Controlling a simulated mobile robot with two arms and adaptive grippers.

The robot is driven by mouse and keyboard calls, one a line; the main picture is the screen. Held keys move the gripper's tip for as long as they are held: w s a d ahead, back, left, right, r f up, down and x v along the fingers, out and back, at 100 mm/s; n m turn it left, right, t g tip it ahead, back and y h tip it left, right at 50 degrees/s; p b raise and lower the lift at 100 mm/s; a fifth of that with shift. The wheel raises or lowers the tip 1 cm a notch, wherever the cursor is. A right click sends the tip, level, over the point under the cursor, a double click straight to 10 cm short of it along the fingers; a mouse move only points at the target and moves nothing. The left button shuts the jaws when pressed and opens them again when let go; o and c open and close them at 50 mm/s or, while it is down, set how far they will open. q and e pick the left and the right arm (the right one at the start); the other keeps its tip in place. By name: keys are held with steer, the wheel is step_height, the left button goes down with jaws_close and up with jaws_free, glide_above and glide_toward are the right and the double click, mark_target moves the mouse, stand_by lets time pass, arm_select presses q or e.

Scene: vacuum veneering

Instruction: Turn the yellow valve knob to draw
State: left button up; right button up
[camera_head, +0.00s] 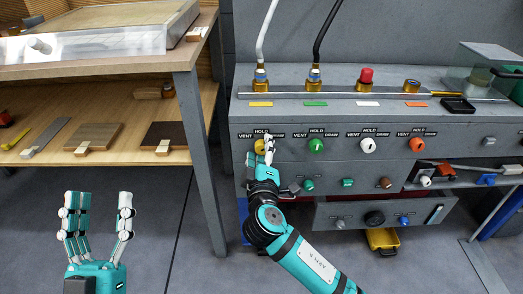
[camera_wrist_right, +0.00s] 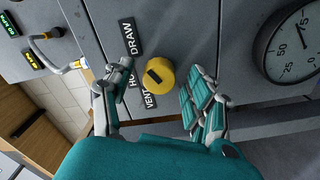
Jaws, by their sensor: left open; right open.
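The yellow valve knob (camera_head: 262,146) is on the grey panel, under VENT, HOLD and DRAW labels, partly hidden by my right gripper (camera_head: 261,155). In the right wrist view the yellow knob (camera_wrist_right: 157,75) has a dark pointer mark on its face. My right gripper (camera_wrist_right: 160,95) is open, with its fingers on either side of the knob; I cannot tell whether they touch it. The DRAW label (camera_wrist_right: 130,37) is clear, and the HOLD label is partly covered by a finger. My left gripper (camera_head: 98,225) is open and empty at the lower left, over the floor.
Green (camera_head: 316,146), white (camera_head: 367,146) and orange (camera_head: 416,145) knobs sit in the same row. A gauge (camera_wrist_right: 290,48) is beside the yellow knob in the wrist view. A wooden workbench (camera_head: 110,44) with a lower shelf stands left. Floor between bench and panel is clear.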

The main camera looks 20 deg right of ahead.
steer(key=v, duration=1.1)
steer(key=shift+s, duration=0.25)
steer(key=shift+a, duration=0.15)
